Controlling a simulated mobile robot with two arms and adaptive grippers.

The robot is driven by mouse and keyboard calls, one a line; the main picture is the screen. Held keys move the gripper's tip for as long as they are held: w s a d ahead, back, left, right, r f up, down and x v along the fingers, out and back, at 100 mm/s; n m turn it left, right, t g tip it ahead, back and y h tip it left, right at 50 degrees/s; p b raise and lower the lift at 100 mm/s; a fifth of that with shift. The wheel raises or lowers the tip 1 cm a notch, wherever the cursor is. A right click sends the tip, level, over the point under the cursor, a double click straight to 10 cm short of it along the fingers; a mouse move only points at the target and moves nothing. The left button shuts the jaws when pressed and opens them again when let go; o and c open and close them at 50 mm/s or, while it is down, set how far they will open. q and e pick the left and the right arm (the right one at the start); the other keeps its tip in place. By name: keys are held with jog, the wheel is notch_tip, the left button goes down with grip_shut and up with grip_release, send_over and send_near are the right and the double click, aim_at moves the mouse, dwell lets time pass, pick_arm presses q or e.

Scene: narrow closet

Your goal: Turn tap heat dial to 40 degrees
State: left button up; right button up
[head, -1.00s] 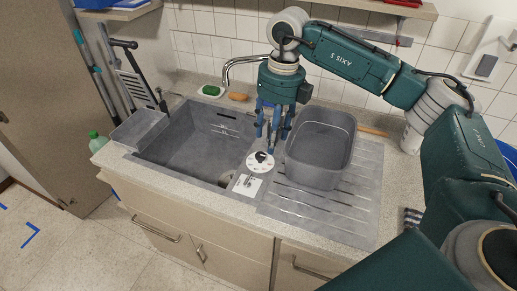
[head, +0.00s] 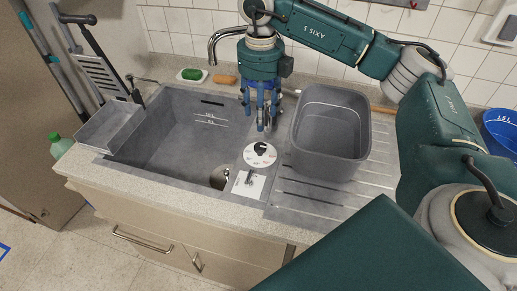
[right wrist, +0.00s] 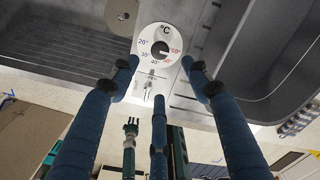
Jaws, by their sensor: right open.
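The tap heat dial (head: 259,154) is a white disc with a black knob, on the rim between the sink basin and the drainboard.
A grey tub (head: 331,130) stands on the drainboard just right of the gripper. The curved tap spout (head: 213,45) is behind it. A small lever plate (head: 249,184) is in front of the dial. The sink basin (head: 165,125) is empty. A blue bowl (head: 500,130) is at the right.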

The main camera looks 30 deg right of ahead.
aim_at(260, 146)
notch_tip(260, 146, down, 4)
jog(key=shift+s+r+p, duration=0.1)
jog(key=shift+r+p, duration=0.05)
jog(key=shift+p, duration=0.2)
notch_tip(260, 146, down, 8)
jog(key=shift+f+p, duration=0.1)
jog(key=shift+p, duration=0.8)
pick_arm(q)
jog(key=shift+w+d+r, duration=0.1)
jog(key=shift+w+r, duration=0.75)
jog(key=shift+w, duration=0.25)
jog(key=shift+w, duration=0.25)
pick_arm(e)
jog(key=c, duration=1.1)
